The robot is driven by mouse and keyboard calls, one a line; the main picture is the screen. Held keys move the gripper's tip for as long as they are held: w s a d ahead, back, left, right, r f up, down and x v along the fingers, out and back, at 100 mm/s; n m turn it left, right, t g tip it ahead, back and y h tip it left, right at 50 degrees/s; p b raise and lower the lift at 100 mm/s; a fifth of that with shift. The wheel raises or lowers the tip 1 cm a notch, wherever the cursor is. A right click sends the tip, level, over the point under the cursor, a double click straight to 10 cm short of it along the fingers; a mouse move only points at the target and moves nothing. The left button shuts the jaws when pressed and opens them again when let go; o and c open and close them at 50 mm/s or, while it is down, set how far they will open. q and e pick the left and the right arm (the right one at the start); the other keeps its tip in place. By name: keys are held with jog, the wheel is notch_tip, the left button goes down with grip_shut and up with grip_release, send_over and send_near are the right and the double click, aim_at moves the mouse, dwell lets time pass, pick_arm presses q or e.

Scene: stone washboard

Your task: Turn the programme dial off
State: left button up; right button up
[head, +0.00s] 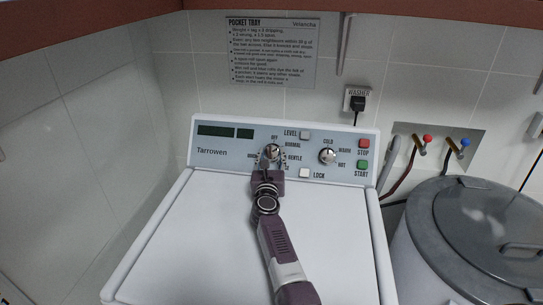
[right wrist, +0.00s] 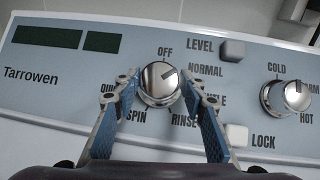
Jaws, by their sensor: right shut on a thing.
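The programme dial (right wrist: 158,80) is a round silver knob on the washer's control panel, also visible in the head view (head: 271,151). OFF is printed above it, with NORMAL, GENTLE, RINSE, SPIN and a partly hidden label around it. Its dark pointer mark slants up and right, between OFF and NORMAL. My right gripper (head: 269,162) reaches the panel from the front. In the right wrist view its blue-padded fingers (right wrist: 160,92) are closed on the dial's left and right sides. The fingers cover parts of some labels. My left gripper is not in view.
The temperature dial (head: 327,156) is to the right. The LEVEL (head: 305,135) and LOCK (head: 305,173) buttons and the red STOP (head: 364,143) and green START (head: 363,165) buttons share the panel. A lidded grey tub (head: 430,225) stands right of the washer.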

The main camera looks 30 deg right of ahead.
jog(key=shift+c, duration=0.4)
jog(key=shift+r+n+p, duration=0.1)
jog(key=shift+n+p, duration=0.2)
jog(key=shift+p, duration=0.25)
jog(key=n+y+p, duration=0.2)
jog(key=n+p, duration=0.1)
jog(key=n+y+p, duration=0.2)
jog(key=n+p, duration=0.1)
jog(key=p, duration=0.1)
jog(key=n+y+p, duration=0.2)
jog(key=n+p, duration=0.1)
jog(key=shift+s+d+r+t, duration=0.1)
jog(key=shift+d+r+t, duration=0.2)
jog(key=shift+d+r, duration=0.1)
pick_arm(q)
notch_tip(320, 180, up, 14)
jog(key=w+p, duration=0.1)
jog(key=p, duration=0.2)
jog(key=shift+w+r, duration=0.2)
pick_arm(e)
jog(key=shift+f+n+g+y, duration=0.2)
jog(key=shift+n+y, duration=0.35)
jog(key=shift+n, duration=0.3)
jog(key=shift+f+n+g+y, duration=0.1)
jog(key=shift+n+g+y, duration=0.1)
jog(key=shift+n+y, duration=0.5)
jog(key=shift+n, duration=0.25)
